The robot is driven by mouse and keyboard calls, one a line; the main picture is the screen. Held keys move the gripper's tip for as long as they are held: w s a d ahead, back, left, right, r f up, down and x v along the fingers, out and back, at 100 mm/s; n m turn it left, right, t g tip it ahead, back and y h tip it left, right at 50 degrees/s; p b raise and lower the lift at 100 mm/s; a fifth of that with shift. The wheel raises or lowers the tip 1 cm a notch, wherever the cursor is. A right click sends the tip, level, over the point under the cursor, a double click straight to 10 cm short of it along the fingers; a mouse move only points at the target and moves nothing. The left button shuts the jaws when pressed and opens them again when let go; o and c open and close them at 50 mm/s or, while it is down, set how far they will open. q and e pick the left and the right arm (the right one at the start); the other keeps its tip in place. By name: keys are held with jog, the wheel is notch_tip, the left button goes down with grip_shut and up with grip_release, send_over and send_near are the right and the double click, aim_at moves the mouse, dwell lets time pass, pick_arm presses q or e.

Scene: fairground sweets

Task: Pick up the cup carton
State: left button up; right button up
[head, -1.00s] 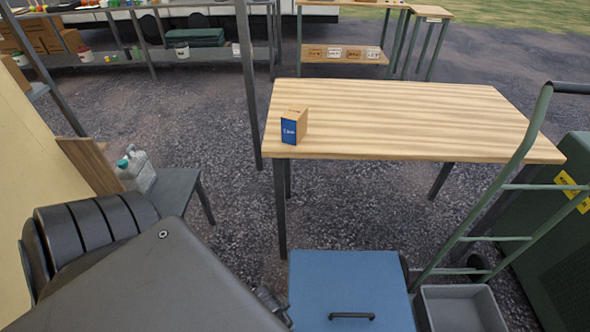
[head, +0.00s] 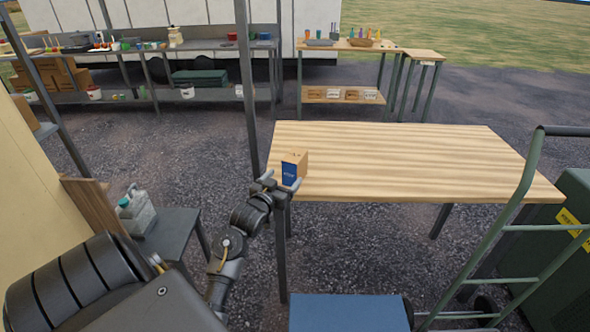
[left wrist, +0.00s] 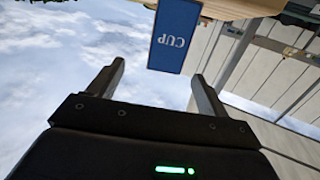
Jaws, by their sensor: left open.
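The cup carton (head: 294,167) is a small brown box with a blue front face, standing upright at the near left corner of the wooden table (head: 400,165). In the left wrist view its blue face (left wrist: 175,40) reads "CUP" upside down, beyond the fingertips and roughly between their lines. My left gripper (head: 282,180) is open and empty, right at the near side of the carton. In the left wrist view its two fingers (left wrist: 158,80) stand apart with sky between them. Whether a finger touches the carton cannot be told. My right gripper is not in view.
A metal post (head: 248,90) rises just left of the table. A blue-topped box (head: 348,312) stands in front of it, and a green hand truck (head: 510,230) stands at the right. A grey bench (head: 170,232) with a jug (head: 136,212) is at left. The rest of the tabletop is clear.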

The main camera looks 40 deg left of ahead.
aim_at(289, 164)
pick_arm(q)
jog(key=shift+w+a+r+t+y, duration=0.3)
jog(key=shift+w+a+r, duration=0.1)
jog(key=shift+a+r, duration=0.25)
jog(key=x, duration=0.5)
jog(key=shift+w+p, duration=0.1)
jog(key=shift+p, duration=0.2)
jog(key=shift+w+a, duration=0.1)
jog(key=shift+w, duration=0.25)
jog(key=x, duration=0.3)
jog(key=p+x, duration=0.1)
jog(key=shift+w+f, duration=0.2)
jog(key=shift+f, duration=0.15)
